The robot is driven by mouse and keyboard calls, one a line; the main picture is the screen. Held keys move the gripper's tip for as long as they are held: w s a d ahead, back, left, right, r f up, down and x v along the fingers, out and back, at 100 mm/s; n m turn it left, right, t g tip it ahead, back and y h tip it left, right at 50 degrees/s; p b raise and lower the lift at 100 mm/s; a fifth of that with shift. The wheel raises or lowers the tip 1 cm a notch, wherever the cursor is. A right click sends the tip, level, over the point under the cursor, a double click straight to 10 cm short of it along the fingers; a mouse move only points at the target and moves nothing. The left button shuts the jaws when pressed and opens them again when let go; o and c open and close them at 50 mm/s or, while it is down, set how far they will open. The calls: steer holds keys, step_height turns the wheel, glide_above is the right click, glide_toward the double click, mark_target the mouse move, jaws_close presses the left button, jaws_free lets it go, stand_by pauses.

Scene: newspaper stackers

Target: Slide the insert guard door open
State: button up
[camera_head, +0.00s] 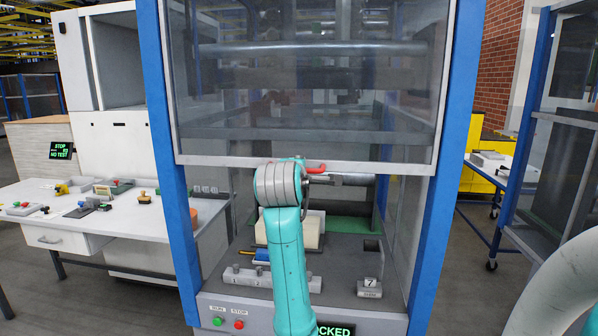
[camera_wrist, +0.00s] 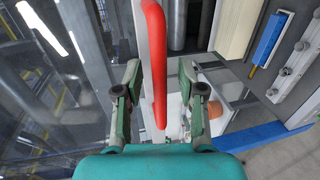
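The guard door (camera_head: 320,95) is a clear panel in a light frame between blue posts. Its lower rail (camera_head: 220,161) hangs well above the machine bed, with an open gap beneath. The red handle (camera_head: 316,168) is on this rail, partly hidden by my arm in the head view. In the wrist view the red handle (camera_wrist: 154,65) runs lengthwise between the fingers of my gripper (camera_wrist: 163,100). The fingers are spread, with visible space on both sides of the handle. In the head view my wrist hides most of the gripper.
Below the door are a grey bed (camera_head: 340,262), a cream block (camera_head: 308,232) and a partly hidden display (camera_head: 335,330) reading "OCKED". Green and red buttons (camera_head: 228,322) sit at the front. A white workbench (camera_head: 110,210) stands left and a blue-framed rack (camera_head: 540,150) right.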

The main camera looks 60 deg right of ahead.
steer(key=v, duration=1.1)
steer(key=shift+s+a, duration=0.2)
